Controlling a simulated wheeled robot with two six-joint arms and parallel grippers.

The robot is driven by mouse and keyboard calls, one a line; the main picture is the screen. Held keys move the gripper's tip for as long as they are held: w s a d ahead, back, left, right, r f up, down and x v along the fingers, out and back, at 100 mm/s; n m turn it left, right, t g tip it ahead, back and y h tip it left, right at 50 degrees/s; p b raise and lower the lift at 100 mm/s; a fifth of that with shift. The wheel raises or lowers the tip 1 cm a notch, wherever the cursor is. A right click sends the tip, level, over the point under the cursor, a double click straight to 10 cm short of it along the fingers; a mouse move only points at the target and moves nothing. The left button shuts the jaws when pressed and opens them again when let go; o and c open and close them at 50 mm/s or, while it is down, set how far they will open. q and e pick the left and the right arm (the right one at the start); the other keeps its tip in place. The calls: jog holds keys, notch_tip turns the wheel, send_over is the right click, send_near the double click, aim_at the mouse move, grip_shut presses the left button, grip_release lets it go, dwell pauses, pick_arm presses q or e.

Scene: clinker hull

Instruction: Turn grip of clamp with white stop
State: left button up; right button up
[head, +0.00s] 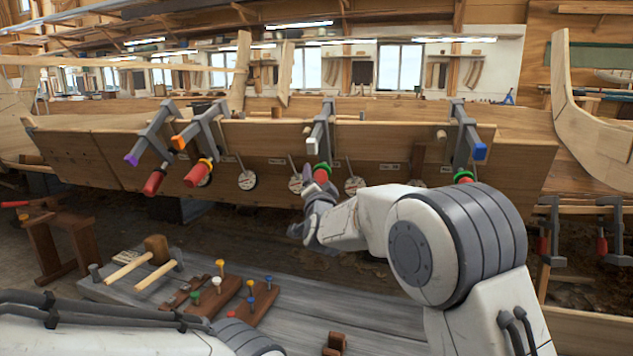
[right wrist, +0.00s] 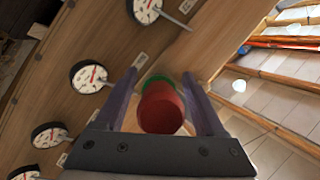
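The clamp with the white stop (head: 311,146) hangs on the upper edge of the hull, near the middle of the head view. Its red grip with a green collar (head: 322,168) points down towards me and is partly covered by my right gripper (head: 317,182). In the right wrist view the red grip (right wrist: 162,108) lies between the two fingers of my right gripper (right wrist: 161,76), with the green collar (right wrist: 158,79) beyond it. The fingers look open, with narrow gaps beside the grip. My left arm shows at the bottom left; its gripper is out of view.
Other clamps have purple (head: 131,160), orange (head: 178,142) and blue (head: 480,151) stops. Several round dials (head: 247,180) sit on the hull planking (head: 270,150), some close to the grip. A bench (head: 300,310) below holds mallets (head: 156,250) and coloured pegs.

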dwell(0.3)
jog(key=s+f, duration=0.1)
jog(key=s, duration=0.9)
jog(key=shift+s+d+f+p, duration=0.15)
jog(key=shift+s+d+p, duration=0.05)
jog(key=shift+d+p, duration=0.25)
dwell(0.5)
